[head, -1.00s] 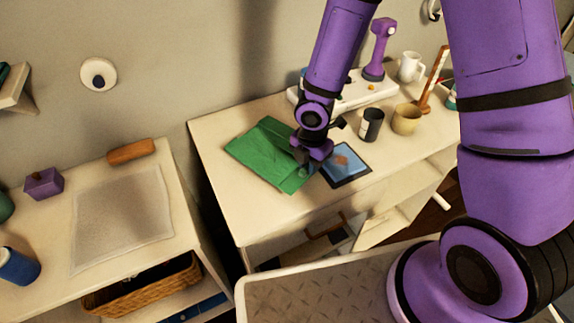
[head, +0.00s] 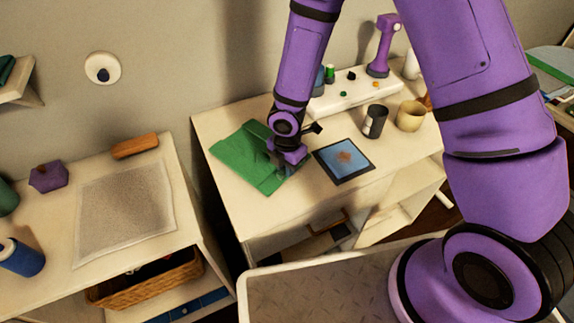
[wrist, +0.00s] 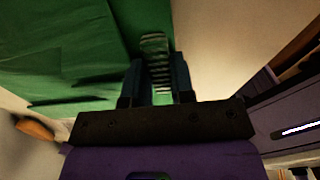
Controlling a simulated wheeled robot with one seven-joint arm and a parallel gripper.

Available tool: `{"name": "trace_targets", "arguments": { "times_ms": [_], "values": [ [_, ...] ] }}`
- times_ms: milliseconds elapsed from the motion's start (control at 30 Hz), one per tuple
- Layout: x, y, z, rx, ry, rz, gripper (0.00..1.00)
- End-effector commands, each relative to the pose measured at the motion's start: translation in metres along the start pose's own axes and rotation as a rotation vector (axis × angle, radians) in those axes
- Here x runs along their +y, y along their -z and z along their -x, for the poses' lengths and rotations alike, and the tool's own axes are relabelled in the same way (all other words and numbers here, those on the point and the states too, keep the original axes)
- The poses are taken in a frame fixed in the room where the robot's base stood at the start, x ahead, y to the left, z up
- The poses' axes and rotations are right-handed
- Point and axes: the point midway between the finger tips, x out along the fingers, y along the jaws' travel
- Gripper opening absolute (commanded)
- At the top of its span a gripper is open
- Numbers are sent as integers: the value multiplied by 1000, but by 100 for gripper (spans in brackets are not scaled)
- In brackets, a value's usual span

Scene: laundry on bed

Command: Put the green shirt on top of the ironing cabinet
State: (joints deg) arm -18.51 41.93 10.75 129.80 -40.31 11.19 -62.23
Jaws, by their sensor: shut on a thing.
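The green shirt (head: 243,158) lies folded and flat on the cream worktop at the centre of the head view. In the wrist view the shirt (wrist: 65,60) fills the upper left, with creases in it. My gripper (head: 289,170) is at the shirt's right edge, shut on it; the fingers (wrist: 160,82) hold the cloth in the wrist view. A cream cabinet (head: 168,235) with a grey pad on top stands to the left; I cannot tell for sure that it is the ironing cabinet.
A tablet (head: 345,161) lies just right of my gripper. A dark mug (head: 375,122), a tan cup (head: 409,116) and a white tray (head: 355,97) stand behind. The grey pad (head: 125,215) is bare, with a brown block (head: 135,145) and purple box (head: 47,177) beside it. A dark gap separates the cabinets.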

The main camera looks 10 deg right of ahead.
Motion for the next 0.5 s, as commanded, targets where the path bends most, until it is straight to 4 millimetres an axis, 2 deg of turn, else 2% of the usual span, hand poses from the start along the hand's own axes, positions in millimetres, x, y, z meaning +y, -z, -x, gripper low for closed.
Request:
{"name": "trace_targets", "arguments": {
  "times_ms": [133,167,267,500],
  "values": [
    [0,0,-1,0,0,1,0],
    [0,0,-2,0,0,0,25],
    [0,0,-2,0,0,0,48],
    [0,0,-1,0,0,0,48]
  ]
}}
